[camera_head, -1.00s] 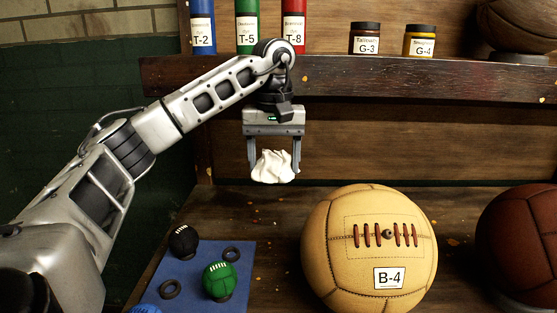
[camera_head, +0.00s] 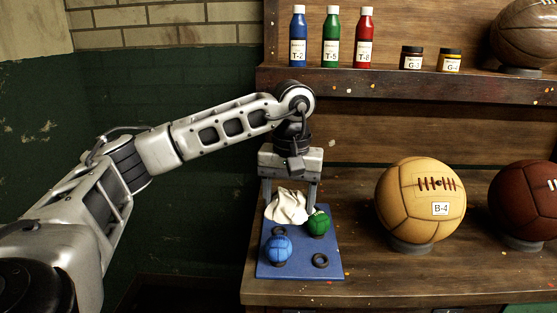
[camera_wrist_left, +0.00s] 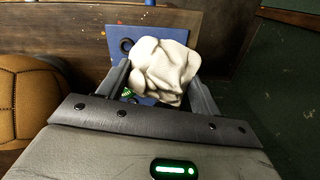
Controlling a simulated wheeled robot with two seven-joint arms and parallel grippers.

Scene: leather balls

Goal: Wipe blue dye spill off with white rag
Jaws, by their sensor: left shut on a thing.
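My left gripper (camera_head: 290,203) is shut on the crumpled white rag (camera_head: 287,208) and holds it over the back part of the blue mat (camera_head: 300,268). In the left wrist view, the rag (camera_wrist_left: 163,70) bulges out between the two fingers and covers much of the mat (camera_wrist_left: 96,42). I cannot tell whether the rag touches the mat. No blue dye spill can be made out; the rag hides part of the mat. My right gripper is not in view.
A small blue ball (camera_head: 278,249), a green ball (camera_head: 318,224) and a dark ring (camera_head: 320,260) are on the mat. A tan ball (camera_head: 420,200) and dark red ball (camera_head: 528,205) stand to the right. Bottles (camera_head: 331,40) and jars (camera_head: 411,58) line the shelf (camera_head: 420,85).

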